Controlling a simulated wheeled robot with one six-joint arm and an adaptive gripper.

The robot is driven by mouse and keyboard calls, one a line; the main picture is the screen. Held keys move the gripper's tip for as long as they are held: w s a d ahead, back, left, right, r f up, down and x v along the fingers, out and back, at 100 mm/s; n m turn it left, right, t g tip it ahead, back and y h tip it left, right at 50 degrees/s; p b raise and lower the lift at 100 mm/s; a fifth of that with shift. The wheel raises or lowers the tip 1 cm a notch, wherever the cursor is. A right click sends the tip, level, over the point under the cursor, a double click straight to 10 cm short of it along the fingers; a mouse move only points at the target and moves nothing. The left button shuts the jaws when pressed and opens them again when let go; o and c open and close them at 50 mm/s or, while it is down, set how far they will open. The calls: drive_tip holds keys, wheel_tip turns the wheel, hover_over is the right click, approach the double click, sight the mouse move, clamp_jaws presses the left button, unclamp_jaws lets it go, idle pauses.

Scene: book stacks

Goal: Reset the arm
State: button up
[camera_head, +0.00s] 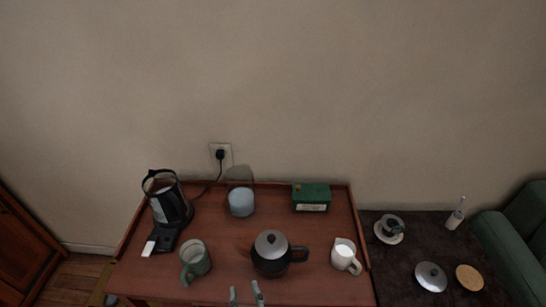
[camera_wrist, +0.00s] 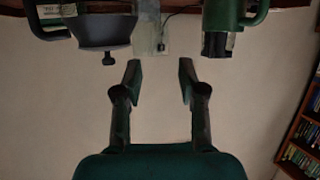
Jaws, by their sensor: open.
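My gripper (camera_head: 245,294) shows at the bottom edge of the head view, in front of the tea table and just left of the dark teapot with a grey lid (camera_head: 271,243). In the wrist view, which looks upside down, my gripper (camera_wrist: 160,75) has its two fingers apart with bare wall between them. Nothing is held. The teapot (camera_wrist: 105,32) hangs at the top left of that view, and the green mug (camera_wrist: 222,14) at the top right. Most of my arm is out of the head view.
The reddish wooden table (camera_head: 222,277) also bears a kettle (camera_head: 168,205), the green mug (camera_head: 196,262), a pale jar (camera_head: 241,202), a green box (camera_head: 311,197) and a white pitcher (camera_head: 345,256). A dark side table (camera_head: 397,270) and green sofa (camera_head: 513,250) stand right.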

drive_tip(key=s+d+f, duration=0.3)
drive_tip(key=s+d, duration=0.3)
drive_tip(key=d, duration=0.2)
drive_tip(key=s+d+f, duration=0.2)
drive_tip(key=s+d, duration=0.3)
drive_tip(key=d, duration=0.3)
drive_tip(key=s+d+r+m+h, duration=0.1)
drive_tip(key=s+d+r, duration=0.1)
drive_tip(key=s, duration=0.3)
drive_tip(key=s+d+r+m+h, duration=0.1)
drive_tip(key=s+d+r, duration=0.2)
drive_tip(key=s+d, duration=0.1)
drive_tip(key=s+d+r+m+t+h, duration=0.1)
drive_tip(key=s+d+r, duration=0.1)
drive_tip(key=s, duration=0.4)
drive_tip(key=shift+s+d+r+h, duration=0.3)
drive_tip(key=shift+s+d, duration=0.1)
drive_tip(key=shift+d, duration=0.05)
